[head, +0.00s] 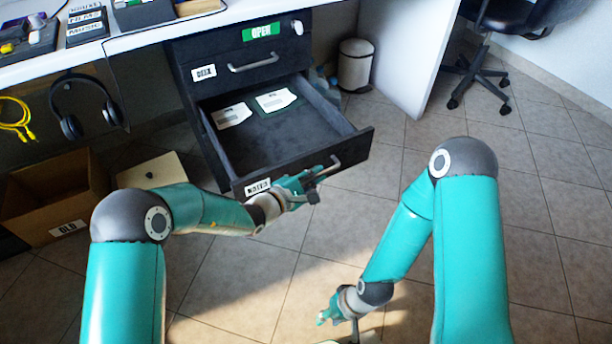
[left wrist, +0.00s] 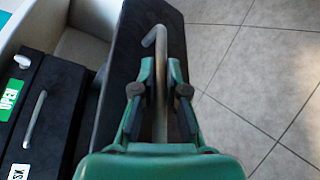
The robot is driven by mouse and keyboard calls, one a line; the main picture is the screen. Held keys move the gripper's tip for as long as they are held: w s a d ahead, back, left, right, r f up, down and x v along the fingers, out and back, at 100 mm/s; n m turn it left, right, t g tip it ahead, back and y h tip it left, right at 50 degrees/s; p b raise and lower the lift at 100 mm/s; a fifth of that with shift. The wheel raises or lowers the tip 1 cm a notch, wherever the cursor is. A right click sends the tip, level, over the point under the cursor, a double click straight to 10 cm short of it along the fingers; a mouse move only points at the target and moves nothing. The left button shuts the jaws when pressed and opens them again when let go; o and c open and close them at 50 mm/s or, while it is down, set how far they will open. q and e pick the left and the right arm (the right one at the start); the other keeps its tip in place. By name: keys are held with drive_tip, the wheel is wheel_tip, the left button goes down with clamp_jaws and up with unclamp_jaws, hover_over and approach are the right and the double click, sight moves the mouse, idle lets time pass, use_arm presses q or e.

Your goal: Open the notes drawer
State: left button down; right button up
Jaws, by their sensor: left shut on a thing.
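The notes drawer (head: 283,150) is pulled well out of the dark cabinet under the desk. Its front carries a label (head: 257,187), and two labelled cards lie inside. My left gripper (head: 318,180) is at the drawer front, shut on the drawer's bar handle (head: 329,166). In the left wrist view the handle (left wrist: 161,60) runs between the two fingers of my left gripper (left wrist: 161,92).
A cardboard box (head: 56,197) stands at left, headphones (head: 84,107) hang under the desk, and a bin (head: 355,65) stands behind.

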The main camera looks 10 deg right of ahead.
use_arm(q)
drive_tip(key=shift+s+d+f, duration=0.15)
drive_tip(key=shift+s+d, duration=0.05)
drive_tip(key=c, duration=1.3)
unclamp_jaws()
drive_tip(key=shift+w+a, duration=0.1)
drive_tip(key=shift+c, duration=0.2)
drive_tip(key=shift+o, duration=0.7)
drive_tip(key=shift+a, duration=0.1)
drive_tip(key=shift+w+a, duration=0.1)
drive_tip(key=v, duration=1.2)
drive_tip(key=shift+f, duration=0.1)
